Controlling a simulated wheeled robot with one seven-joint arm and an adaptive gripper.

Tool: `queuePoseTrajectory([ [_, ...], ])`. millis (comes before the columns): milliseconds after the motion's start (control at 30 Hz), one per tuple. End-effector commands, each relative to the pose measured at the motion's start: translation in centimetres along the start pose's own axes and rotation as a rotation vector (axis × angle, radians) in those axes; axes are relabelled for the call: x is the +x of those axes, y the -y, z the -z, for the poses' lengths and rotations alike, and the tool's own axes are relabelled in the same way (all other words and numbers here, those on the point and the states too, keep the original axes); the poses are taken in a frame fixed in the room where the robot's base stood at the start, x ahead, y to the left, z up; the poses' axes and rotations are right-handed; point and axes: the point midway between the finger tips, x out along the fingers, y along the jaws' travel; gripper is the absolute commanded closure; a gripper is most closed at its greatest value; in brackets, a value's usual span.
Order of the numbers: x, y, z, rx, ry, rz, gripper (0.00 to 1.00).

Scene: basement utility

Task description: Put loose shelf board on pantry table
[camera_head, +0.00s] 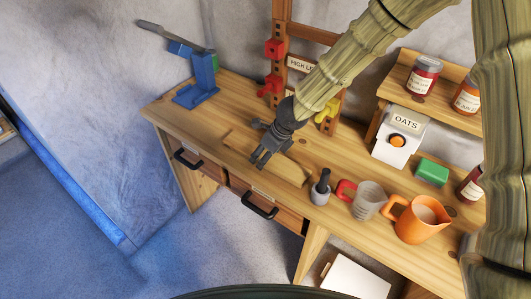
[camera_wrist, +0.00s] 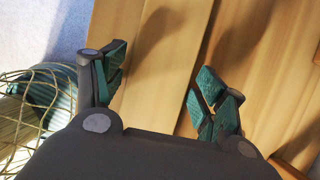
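A pale, flat wooden board, which looks like the loose shelf board (camera_head: 287,170), lies on the top of the long wooden table (camera_head: 345,226), near its front edge. My gripper (camera_head: 259,162) points down over the board and hides part of it. In the wrist view my gripper (camera_wrist: 163,85) has its two teal-padded fingers spread, with pale wood (camera_wrist: 170,65) and a dark seam below them. Nothing shows held between the fingers. I cannot tell whether a fingertip touches the board.
A blue stand (camera_head: 203,77) is at the table's left end. Right of the board are a small mortar (camera_head: 320,192), a clear measuring cup (camera_head: 368,200) and an orange pitcher (camera_head: 421,220). An oats box (camera_head: 398,140) and a raised shelf with jars stand behind. Drawers with black handles are below.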

Motion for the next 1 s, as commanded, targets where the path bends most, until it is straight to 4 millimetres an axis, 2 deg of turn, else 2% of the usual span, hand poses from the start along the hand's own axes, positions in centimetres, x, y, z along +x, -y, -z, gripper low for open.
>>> queuePoseTrajectory([
  [467,-0.5,0.0,-0.1,0.002,0.001,0.000,0.18],
  [667,-2.2,0.0,-0.1,0.003,0.002,0.000,0.18],
  [1000,-6.4,0.1,-0.1,0.002,0.003,0.000,0.18],
])
